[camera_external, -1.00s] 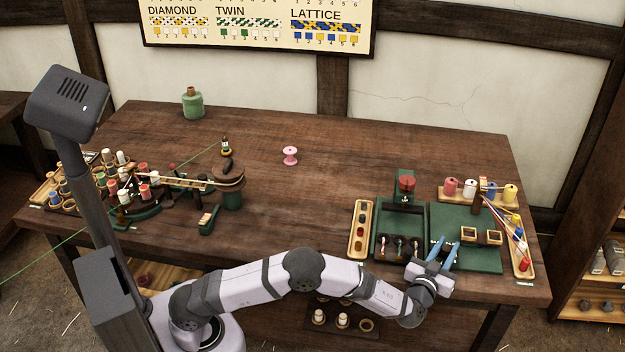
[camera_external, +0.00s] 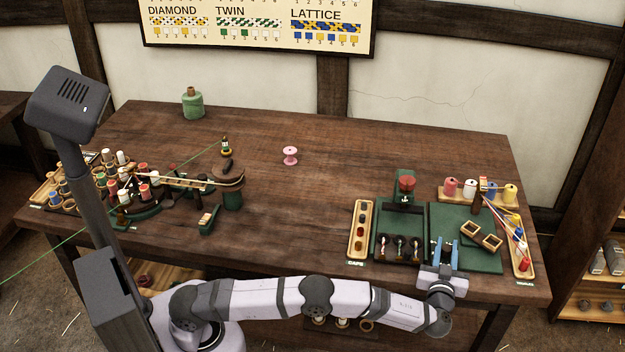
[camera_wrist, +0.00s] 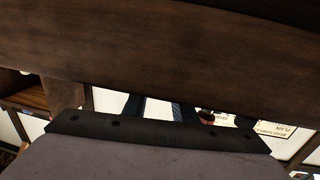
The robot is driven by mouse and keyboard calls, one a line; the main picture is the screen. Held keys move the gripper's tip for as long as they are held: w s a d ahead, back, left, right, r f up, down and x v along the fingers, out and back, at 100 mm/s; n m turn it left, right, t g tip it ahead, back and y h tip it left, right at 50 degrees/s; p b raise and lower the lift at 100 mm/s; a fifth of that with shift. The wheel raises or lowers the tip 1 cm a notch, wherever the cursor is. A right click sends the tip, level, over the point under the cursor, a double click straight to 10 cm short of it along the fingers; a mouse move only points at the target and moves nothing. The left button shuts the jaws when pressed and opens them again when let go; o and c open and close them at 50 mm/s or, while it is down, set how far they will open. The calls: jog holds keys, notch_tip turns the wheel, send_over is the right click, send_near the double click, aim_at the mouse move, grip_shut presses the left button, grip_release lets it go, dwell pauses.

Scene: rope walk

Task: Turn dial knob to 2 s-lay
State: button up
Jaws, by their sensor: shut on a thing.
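My gripper (camera_external: 445,253), with blue fingers, is at the front edge of the green board (camera_external: 478,262), at the right of the table. Its fingers point away from me and are shut on the dial knob, which is mostly hidden between them; its marks cannot be read. In the wrist view, my fingers (camera_wrist: 160,108) show only in part below a dark wood band. On the green board, right of my gripper, a wooden piece with two square openings (camera_external: 482,236) sits tilted, its right end nearer the front.
A green tray (camera_external: 380,258) with small handles lies left of my gripper. A wooden tray of caps (camera_external: 361,212) is beyond it. A spool rack (camera_external: 445,194) stands behind, and a long tray (camera_external: 524,266) lies right. The table's middle is clear around a pink spool (camera_external: 290,155).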

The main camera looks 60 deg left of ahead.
aim_at(446, 252)
jog(key=shift+r, duration=0.15)
jog(key=o, duration=1)
jog(key=shift+o, duration=0.2)
jog(key=shift+v, duration=3.65)
